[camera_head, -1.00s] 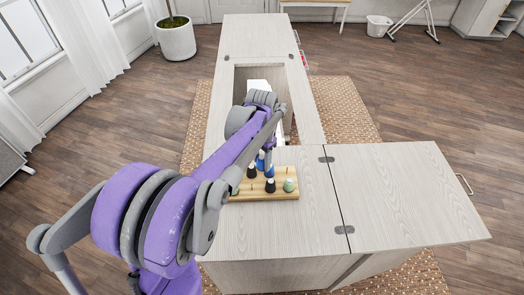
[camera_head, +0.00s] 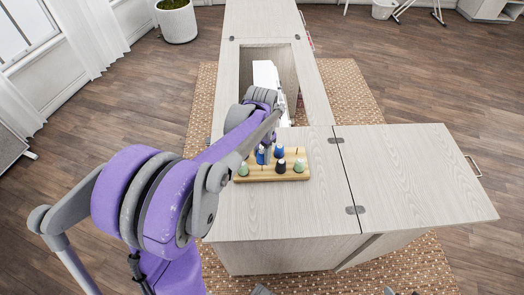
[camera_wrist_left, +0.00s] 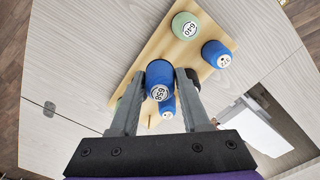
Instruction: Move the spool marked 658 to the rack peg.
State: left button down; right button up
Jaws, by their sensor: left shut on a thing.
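The blue spool marked 658 (camera_wrist_left: 158,74) is between the two fingers of my left gripper (camera_wrist_left: 161,79) in the left wrist view. The fingers are shut on it, one on each side. The rack (camera_head: 262,176) is a light wooden board on the cabinet top in the head view, and it also shows in the left wrist view (camera_wrist_left: 150,66). In the head view my left gripper (camera_head: 268,150) is over the rack, partly hidden by my own arm. Whether the spool's base is clear of the board cannot be told.
On the rack stand a green spool marked 640 (camera_wrist_left: 185,27), a blue spool (camera_wrist_left: 217,55) beside it, and another blue spool (camera_wrist_left: 168,106) close to the held one. The cabinet's open well (camera_head: 248,75) lies behind the rack. The right leaf (camera_head: 415,180) is bare.

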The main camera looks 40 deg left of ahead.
pick_arm(q)
jog(key=shift+f, duration=0.1)
jog(key=shift+f+b, duration=0.5)
jog(key=shift+f, duration=0.05)
jog(key=shift+f+b, duration=1.05)
jog(key=shift+f, duration=0.45)
dwell(0.3)
jog(key=shift+c, duration=1.5)
grip_release()
